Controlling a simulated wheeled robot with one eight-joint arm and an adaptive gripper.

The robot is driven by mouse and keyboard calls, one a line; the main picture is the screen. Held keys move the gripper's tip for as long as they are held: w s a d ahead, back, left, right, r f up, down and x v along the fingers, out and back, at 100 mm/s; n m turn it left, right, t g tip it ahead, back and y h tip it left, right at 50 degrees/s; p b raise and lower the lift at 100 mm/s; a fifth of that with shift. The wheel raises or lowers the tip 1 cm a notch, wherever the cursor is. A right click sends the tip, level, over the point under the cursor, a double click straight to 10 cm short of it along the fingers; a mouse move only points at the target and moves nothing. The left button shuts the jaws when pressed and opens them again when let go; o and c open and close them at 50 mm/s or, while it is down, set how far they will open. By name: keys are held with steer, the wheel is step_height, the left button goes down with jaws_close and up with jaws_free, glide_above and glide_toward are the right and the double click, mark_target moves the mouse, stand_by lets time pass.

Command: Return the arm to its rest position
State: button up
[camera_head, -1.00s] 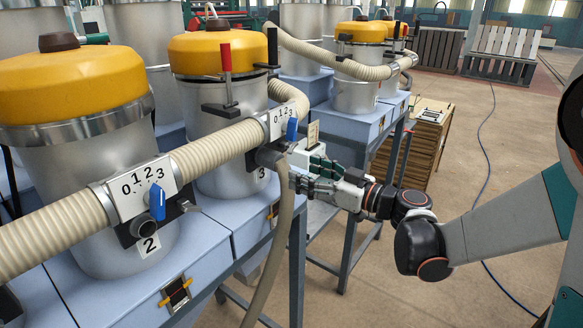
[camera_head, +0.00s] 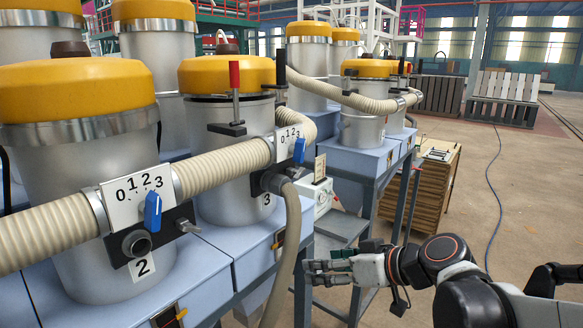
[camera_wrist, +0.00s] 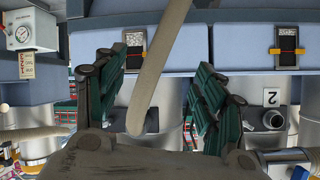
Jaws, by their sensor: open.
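My gripper (camera_head: 335,268) is in the lower right middle of the head view, low beside the blue machine tables. Its fingers point left toward the hanging hose. In the wrist view my gripper (camera_wrist: 160,100) shows two green-padded fingers spread apart. The beige hose (camera_wrist: 158,70) crosses the picture between the fingers, and I cannot tell how far beyond them it lies. No object is held. The same hose (camera_head: 288,250) hangs down in the head view from the port of the hopper marked 3.
Hoppers with yellow lids (camera_head: 75,90) stand on blue tables (camera_head: 215,265) at left. Blue valve levers (camera_head: 153,212) sit on numbered plates. Open floor (camera_head: 530,190) lies to the right, crossed by a thin cable.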

steer(key=s+d+f+m+h+b, duration=0.3)
steer(key=s+d+f+h+b, duration=0.1)
steer(key=s+d+f+b, duration=0.1)
steer(key=s+d+f+m+g+h+b, duration=0.1)
steer(key=s+d+f+m+h+b, duration=0.2)
steer(key=s+f, duration=0.7)
steer(key=s+d+h+b, duration=0.1)
steer(key=d+h+b, duration=0.1)
steer(key=d, duration=0.2)
steer(key=shift+m, duration=0.3)
